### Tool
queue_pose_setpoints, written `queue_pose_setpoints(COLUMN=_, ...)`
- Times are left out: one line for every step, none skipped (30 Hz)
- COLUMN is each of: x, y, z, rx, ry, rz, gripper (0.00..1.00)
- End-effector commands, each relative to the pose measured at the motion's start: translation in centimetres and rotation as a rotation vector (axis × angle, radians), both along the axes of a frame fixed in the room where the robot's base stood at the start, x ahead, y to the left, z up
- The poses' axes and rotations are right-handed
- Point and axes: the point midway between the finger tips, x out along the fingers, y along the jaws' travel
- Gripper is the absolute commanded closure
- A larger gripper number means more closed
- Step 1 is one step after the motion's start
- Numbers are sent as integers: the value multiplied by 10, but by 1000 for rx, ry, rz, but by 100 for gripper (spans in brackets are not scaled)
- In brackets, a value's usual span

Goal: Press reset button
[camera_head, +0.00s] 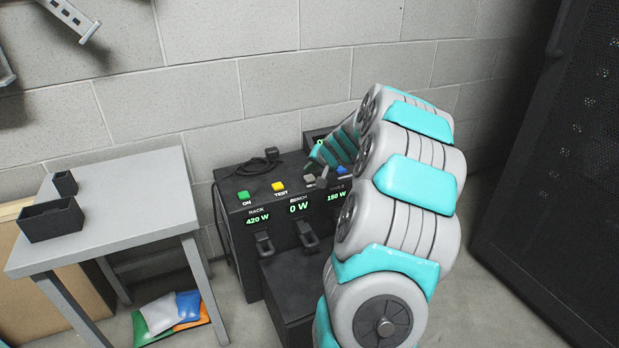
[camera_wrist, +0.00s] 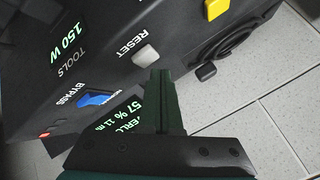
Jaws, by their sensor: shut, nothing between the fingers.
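The reset button (camera_wrist: 146,55) is a light grey square beside the word RESET on a black control box, in the wrist view. In the head view it is a grey button (camera_head: 309,179) on the box top (camera_head: 236,172), right of the yellow TEST button. My gripper (camera_wrist: 160,75) is shut and empty, its tips just below the reset button in the wrist picture. I cannot tell if they touch it. In the head view my gripper (camera_head: 322,168) is over the right part of the box, partly hidden by my arm.
A blue switch (camera_wrist: 97,99) marked BYPASS lies left of my fingers. A green ON button (camera_head: 244,195) and yellow TEST button (camera_head: 278,186) are on the box. Displays read 420 W, 0 W and 150 W. A grey table (camera_head: 130,205) stands left, a dark cabinet (camera_head: 560,170) right.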

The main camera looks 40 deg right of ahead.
Motion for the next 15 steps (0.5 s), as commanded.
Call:
queue_pose_setpoints(x=0, y=0, z=0, rx=0, ry=0, rz=0, gripper=100)
queue_pose_setpoints(x=0, y=0, z=-1, rx=0, ry=0, rz=0, gripper=100)
queue_pose_setpoints(x=0, y=0, z=-1, rx=0, ry=0, rz=0, gripper=100)
queue_pose_setpoints(x=0, y=0, z=-2, rx=0, ry=0, rz=0, gripper=100)
queue_pose_setpoints(x=0, y=0, z=-3, rx=0, ry=0, rz=0, gripper=100)
queue_pose_setpoints(x=0, y=0, z=-5, rx=1, ry=0, rz=-1, gripper=100)
queue_pose_setpoints(x=0, y=0, z=-6, rx=1, ry=0, rz=-1, gripper=100)
queue_pose_setpoints(x=0, y=0, z=-7, rx=0, ry=0, rz=0, gripper=100)
queue_pose_setpoints(x=0, y=0, z=-8, rx=0, ry=0, rz=0, gripper=100)
queue_pose_setpoints(x=0, y=0, z=-9, rx=-1, ry=0, rz=1, gripper=100)
queue_pose_setpoints(x=0, y=0, z=-9, rx=-1, ry=0, rz=1, gripper=100)
queue_pose_setpoints(x=0, y=0, z=-9, rx=-1, ry=0, rz=1, gripper=100)
queue_pose_setpoints(x=0, y=0, z=-9, rx=-1, ry=0, rz=1, gripper=100)
queue_pose_setpoints(x=0, y=0, z=-9, rx=-1, ry=0, rz=1, gripper=100)
queue_pose_setpoints(x=0, y=0, z=-8, rx=-1, ry=0, rz=1, gripper=100)
